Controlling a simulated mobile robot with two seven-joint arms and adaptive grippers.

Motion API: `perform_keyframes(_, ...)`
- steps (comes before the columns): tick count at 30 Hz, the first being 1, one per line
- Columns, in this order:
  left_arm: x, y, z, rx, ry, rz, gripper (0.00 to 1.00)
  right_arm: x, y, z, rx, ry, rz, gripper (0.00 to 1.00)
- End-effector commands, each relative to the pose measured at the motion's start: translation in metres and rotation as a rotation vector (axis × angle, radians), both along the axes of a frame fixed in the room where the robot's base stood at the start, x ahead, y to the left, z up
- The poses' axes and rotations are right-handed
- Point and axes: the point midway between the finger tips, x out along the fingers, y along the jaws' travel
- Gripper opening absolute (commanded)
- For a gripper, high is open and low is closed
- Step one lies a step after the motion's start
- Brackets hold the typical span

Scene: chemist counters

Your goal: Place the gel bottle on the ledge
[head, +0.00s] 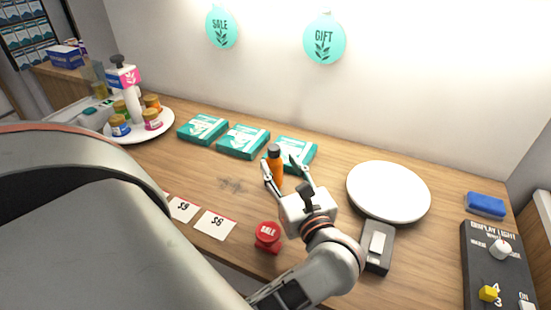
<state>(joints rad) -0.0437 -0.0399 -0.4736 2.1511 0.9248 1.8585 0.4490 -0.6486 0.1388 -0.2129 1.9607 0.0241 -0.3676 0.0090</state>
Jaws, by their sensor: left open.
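An orange bottle with a dark cap (274,171), which looks like the gel bottle, stands upright on the wooden counter (215,168) in front of the teal boxes. My left gripper (279,161) is open, with one finger on each side of the bottle in the picture. I cannot tell whether the fingers touch it. The gripper's right finger overlaps a teal box in the picture. I cannot make out with certainty which surface is the ledge. My right gripper is not in view.
Teal boxes (243,141) line the back. A white round plate (388,191) lies right, near a grey switch box (377,246) and control panel (492,260). A red SALE item (267,236) and price cards (215,223) are in front. A white tray (160,127) holds jars, left.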

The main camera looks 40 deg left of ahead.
Motion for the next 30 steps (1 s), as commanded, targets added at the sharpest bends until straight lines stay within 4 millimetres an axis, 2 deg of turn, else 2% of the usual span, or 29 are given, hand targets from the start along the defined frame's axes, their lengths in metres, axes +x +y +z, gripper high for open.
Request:
perform_keyframes(12, 0.025, 0.045, 0.004, 0.004, -0.001, -0.001, 0.41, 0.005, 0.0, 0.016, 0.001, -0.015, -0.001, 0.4)
perform_keyframes(21, 0.028, 0.05, 0.002, 0.001, 0.0, -0.003, 0.41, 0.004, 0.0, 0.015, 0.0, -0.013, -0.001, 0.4)
perform_keyframes(22, 0.027, 0.05, 0.002, 0.001, 0.0, -0.003, 0.38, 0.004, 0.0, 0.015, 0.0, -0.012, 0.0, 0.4)
perform_keyframes(26, 0.027, 0.05, 0.002, 0.001, 0.0, -0.003, 0.04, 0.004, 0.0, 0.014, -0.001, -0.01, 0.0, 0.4)
perform_keyframes(27, 0.027, 0.05, 0.002, 0.001, 0.0, -0.002, 0.0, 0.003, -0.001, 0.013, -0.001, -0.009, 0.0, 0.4)
perform_keyframes(30, 0.027, 0.049, 0.002, 0.002, 0.0, -0.002, 0.0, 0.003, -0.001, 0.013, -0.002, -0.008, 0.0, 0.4)
